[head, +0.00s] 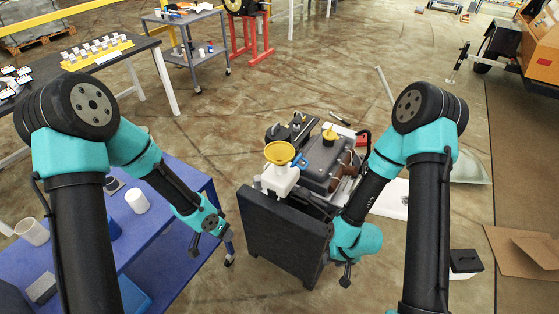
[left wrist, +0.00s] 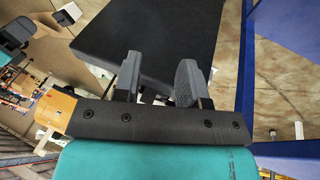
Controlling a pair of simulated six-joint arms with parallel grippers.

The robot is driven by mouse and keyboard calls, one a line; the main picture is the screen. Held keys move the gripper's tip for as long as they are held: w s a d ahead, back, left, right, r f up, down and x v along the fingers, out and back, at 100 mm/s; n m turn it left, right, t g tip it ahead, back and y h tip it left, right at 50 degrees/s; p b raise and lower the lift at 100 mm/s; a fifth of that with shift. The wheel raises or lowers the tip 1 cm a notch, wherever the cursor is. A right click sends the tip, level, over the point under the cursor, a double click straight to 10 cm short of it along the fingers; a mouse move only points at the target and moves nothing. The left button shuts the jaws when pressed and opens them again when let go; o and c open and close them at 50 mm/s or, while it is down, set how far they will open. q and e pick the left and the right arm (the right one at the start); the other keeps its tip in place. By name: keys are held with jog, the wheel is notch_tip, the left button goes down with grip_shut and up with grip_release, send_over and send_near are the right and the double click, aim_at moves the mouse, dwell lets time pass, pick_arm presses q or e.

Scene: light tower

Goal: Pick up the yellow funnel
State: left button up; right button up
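The yellow funnel (head: 279,153) sits on top of a white container (head: 280,180), behind the upper edge of a dark upright panel (head: 285,235). My left gripper (head: 210,240) is to the left of the panel and lower in the picture than the funnel, apart from it. In the left wrist view its two fingers (left wrist: 158,75) are spread with nothing between them, and a dark flat surface lies beyond them. I cannot make out the funnel in that view. My right gripper (head: 345,275) hangs at the panel's right side, mostly hidden by its own wrist.
A generator-like machine (head: 325,160) with a yellow cap stands right of the funnel. A blue table (head: 180,235) at left holds a white cup (head: 136,200) and other items. A black table and a grey cart (head: 190,40) stand farther back. Open floor lies behind the machine.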

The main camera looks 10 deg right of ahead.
pick_arm(q)
jog(key=w+d+r+m+t+y, duration=0.1)
jog(key=w+d+r+m+t, duration=0.1)
jog(key=w+d+r+m, duration=0.2)
jog(key=w+d+r+m+t+y, duration=0.1)
jog(key=w+d+r+m, duration=0.3)
jog(key=d+r, duration=0.4)
jog(key=w+d+r+m+t, duration=0.3)
jog(key=d+r+m+t, duration=0.1)
jog(key=r, duration=0.7)
jog(key=d+m, duration=0.1)
jog(key=d, duration=0.1)
jog(key=shift+w+d+r+y, duration=0.3)
jog(key=shift+w+d+y, duration=0.05)
jog(key=shift+w+y, duration=0.05)
jog(key=shift+f, duration=0.1)
jog(key=x, duration=1.2)
jog(key=shift+f, duration=0.1)
jog(key=shift+x, duration=2.6)
jog(key=shift+s+f, duration=0.1)
jog(key=shift+s, duration=0.1)
grip_shut()
